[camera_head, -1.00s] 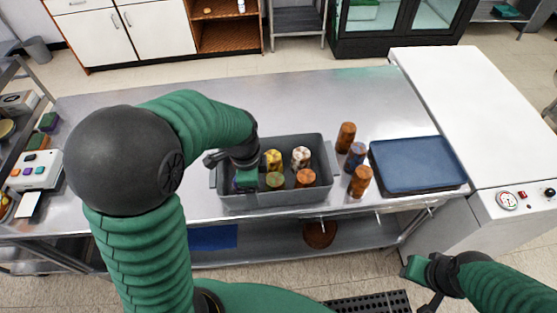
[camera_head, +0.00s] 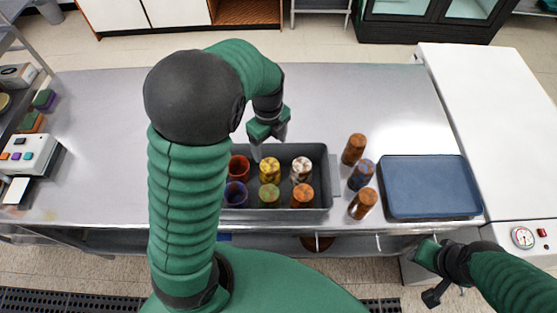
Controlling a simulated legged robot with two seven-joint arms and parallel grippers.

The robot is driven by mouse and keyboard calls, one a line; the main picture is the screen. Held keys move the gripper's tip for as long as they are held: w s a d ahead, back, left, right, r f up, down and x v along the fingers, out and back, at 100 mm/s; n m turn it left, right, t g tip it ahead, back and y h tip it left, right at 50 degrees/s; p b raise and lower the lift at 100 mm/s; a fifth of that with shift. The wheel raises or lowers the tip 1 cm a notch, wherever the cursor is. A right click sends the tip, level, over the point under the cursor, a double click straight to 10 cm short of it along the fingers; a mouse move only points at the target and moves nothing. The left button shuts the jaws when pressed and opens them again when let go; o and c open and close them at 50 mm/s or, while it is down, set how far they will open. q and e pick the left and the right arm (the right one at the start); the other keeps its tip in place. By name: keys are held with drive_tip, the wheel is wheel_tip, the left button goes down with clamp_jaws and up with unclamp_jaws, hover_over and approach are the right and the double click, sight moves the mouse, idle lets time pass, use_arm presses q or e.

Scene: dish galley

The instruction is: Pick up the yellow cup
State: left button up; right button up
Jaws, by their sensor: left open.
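The yellow cup (camera_head: 269,169) stands in the grey bin (camera_head: 325,186) on the steel table, in the middle of the back row. A red cup (camera_head: 239,168) is to its left and a white patterned cup (camera_head: 302,168) to its right. In the front row are a purple cup (camera_head: 236,194), a green cup (camera_head: 269,195) and an orange cup (camera_head: 302,194). My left gripper (camera_head: 268,147) is open and empty at the bin's back edge, just behind and above the yellow cup. My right gripper (camera_head: 424,270) is low at the right, in front of the table; its jaws are unclear.
Two brown cups (camera_head: 354,149) (camera_head: 363,203) and a blue-brown cup (camera_head: 361,174) stand right of the bin. A blue tray (camera_head: 430,187) lies farther right, beside a white machine (camera_head: 490,120). A control box (camera_head: 27,155) is at left. The table behind the bin is clear.

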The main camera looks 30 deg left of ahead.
sight(271, 165)
use_arm(q)
drive_tip(key=f, duration=0.2)
drive_tip(key=s+f, duration=0.1)
drive_tip(key=f, duration=0.1)
drive_tip(key=s+a+f, duration=0.1)
drive_tip(key=f, duration=0.1)
drive_tip(key=shift+s+f, duration=0.1)
drive_tip(key=shift+f, duration=0.15)
drive_tip(key=f, duration=0.1)
drive_tip(key=w+f, duration=0.1)
drive_tip(key=d+f, duration=0.1)
drive_tip(key=shift+w+d+f+p, duration=0.1)
drive_tip(key=shift+w+f+p, duration=0.2)
drive_tip(key=shift+w+f, duration=0.1)
drive_tip(key=f, duration=0.2)
drive_tip(key=f+p, duration=0.1)
drive_tip(key=shift+s+f, duration=0.25)
drive_tip(key=shift+f, duration=0.35)
drive_tip(key=shift+w+a+f, duration=0.1)
drive_tip(key=shift+a+f, duration=0.1)
drive_tip(key=shift+a, duration=0.2)
drive_tip(key=c, duration=0.4)
drive_tip(key=shift+d+r, duration=0.15)
drive_tip(key=shift+d, duration=0.25)
drive_tip(key=c, duration=0.7)
use_arm(e)
drive_tip(key=shift+s+r, duration=0.75)
drive_tip(key=shift+r, duration=0.35)
